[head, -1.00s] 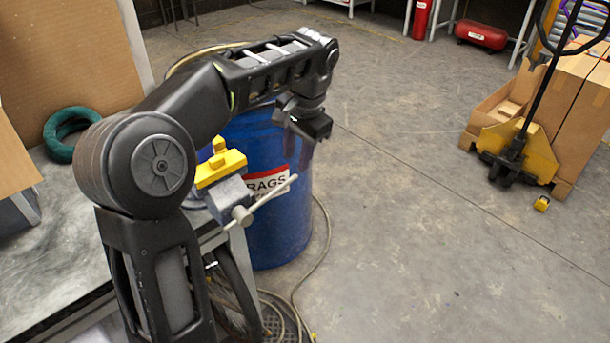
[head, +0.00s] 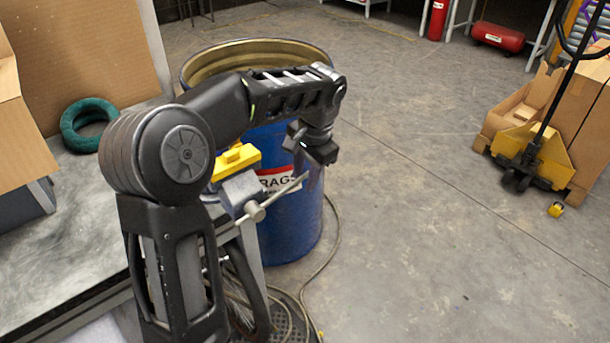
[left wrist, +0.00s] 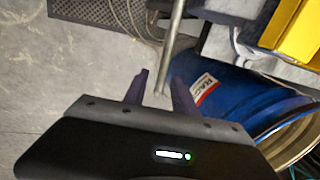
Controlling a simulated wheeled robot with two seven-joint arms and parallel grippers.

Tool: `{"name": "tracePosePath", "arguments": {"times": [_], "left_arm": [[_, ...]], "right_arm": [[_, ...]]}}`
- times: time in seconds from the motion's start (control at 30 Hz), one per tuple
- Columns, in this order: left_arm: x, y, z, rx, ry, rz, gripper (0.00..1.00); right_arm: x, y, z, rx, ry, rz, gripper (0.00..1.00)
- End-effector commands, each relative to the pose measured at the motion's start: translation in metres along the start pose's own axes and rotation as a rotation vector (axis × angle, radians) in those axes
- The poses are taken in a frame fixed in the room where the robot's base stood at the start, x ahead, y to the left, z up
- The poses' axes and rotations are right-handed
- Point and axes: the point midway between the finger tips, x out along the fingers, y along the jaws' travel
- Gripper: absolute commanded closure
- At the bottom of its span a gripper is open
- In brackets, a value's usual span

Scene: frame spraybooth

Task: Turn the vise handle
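The vise (head: 238,188), blue-grey with yellow jaws, is fixed at the corner of the workbench. Its pale rod-shaped handle (head: 281,197) slants up to the right from the screw end. My left gripper (head: 313,168) is at the handle's outer end, pointing down; its fingers are hard to make out there. In the left wrist view the handle (left wrist: 172,50) runs down into the space between the two spread dark fingers of my gripper (left wrist: 160,88). The fingers are apart, with gaps beside the rod; I cannot tell whether they touch it. My right gripper is out of view.
A blue barrel (head: 290,226) labelled RAGS stands right behind the vise and gripper. A hose (head: 333,235) lies on the floor by it. The workbench (head: 70,240) is at left with a green coil (head: 85,125). Open floor lies to the right, before a yellow pallet jack (head: 535,160).

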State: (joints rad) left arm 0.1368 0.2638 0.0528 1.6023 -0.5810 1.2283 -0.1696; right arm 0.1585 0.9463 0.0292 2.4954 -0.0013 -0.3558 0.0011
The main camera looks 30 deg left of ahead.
Motion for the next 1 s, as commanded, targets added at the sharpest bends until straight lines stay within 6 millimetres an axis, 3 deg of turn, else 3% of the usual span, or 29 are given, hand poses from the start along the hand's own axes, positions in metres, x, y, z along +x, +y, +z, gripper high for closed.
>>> {"name": "tracePosePath", "arguments": {"times": [0.33,0.7,1.0], "left_arm": [[0.0048,-0.0001,-0.0002,0.000,0.001,-0.001,0.68],[0.0045,0.0000,-0.0002,0.000,0.001,0.000,0.99],[0.0044,0.0000,-0.0002,0.000,0.001,-0.001,1.00]], "right_arm": [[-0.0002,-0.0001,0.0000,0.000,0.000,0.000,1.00],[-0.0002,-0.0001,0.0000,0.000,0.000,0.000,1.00],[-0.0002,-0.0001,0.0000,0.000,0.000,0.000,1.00]]}}
